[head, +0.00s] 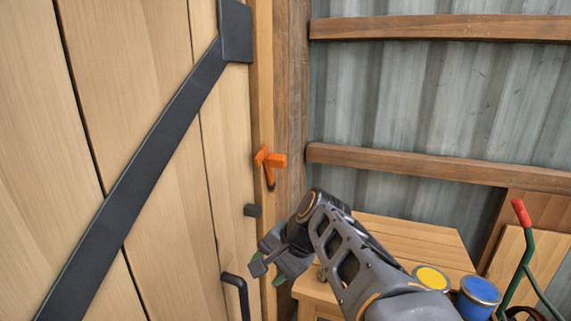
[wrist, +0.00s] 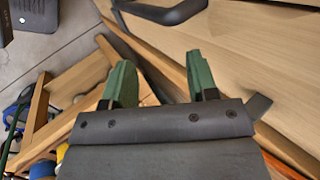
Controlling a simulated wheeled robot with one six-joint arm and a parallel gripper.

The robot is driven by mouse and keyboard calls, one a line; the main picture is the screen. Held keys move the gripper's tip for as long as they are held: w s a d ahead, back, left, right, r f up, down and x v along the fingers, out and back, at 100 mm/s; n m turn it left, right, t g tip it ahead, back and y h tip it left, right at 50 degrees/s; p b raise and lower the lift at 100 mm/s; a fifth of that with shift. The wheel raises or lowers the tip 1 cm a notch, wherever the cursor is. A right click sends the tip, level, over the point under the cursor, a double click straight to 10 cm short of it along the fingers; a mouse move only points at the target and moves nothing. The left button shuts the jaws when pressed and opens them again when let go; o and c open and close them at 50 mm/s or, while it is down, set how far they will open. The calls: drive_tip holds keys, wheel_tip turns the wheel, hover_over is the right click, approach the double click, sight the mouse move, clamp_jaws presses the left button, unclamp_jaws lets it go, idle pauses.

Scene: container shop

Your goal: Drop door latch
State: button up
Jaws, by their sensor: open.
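The orange door latch (head: 268,160) is on the wooden post at the door's edge in the head view, with a dark end hanging below it. A small dark block (head: 252,210) sits on the door edge lower down. The black door handle (head: 238,292) is below that and also shows at the top of the wrist view (wrist: 165,12). My gripper (head: 264,266) is below the latch, close to the door and handle. Its green fingers (wrist: 163,78) are apart with nothing between them.
The plank door (head: 165,200) with a dark diagonal brace fills the left. A wooden bench (head: 410,240) stands beneath my arm. Paint cans, one with a blue lid (head: 480,290), and a red-handled green cart (head: 524,245) are at right. Corrugated wall lies behind.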

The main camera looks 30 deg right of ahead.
drive_tip(key=w+d+r+m+t+y, duration=0.1)
drive_tip(key=w+d+r+m+y, duration=0.1)
drive_tip(key=w+d+r+m, duration=0.15)
drive_tip(key=m+t+y+b, duration=0.2)
drive_tip(key=m+t+y, duration=0.3)
drive_tip(key=m+t, duration=0.35)
approach(285, 162)
drive_tip(key=shift+g, duration=0.45)
drive_tip(key=x, duration=0.4)
drive_tip(key=p+x, duration=0.1)
drive_tip(key=x, duration=0.2)
drive_tip(key=p+x, duration=0.1)
drive_tip(key=x, duration=0.3)
drive_tip(key=shift+w+a+r, duration=0.1)
drive_tip(key=shift+w+r, duration=0.3)
drive_tip(key=shift+w, duration=0.05)
drive_tip(key=shift+c, duration=0.2)
clamp_jaws()
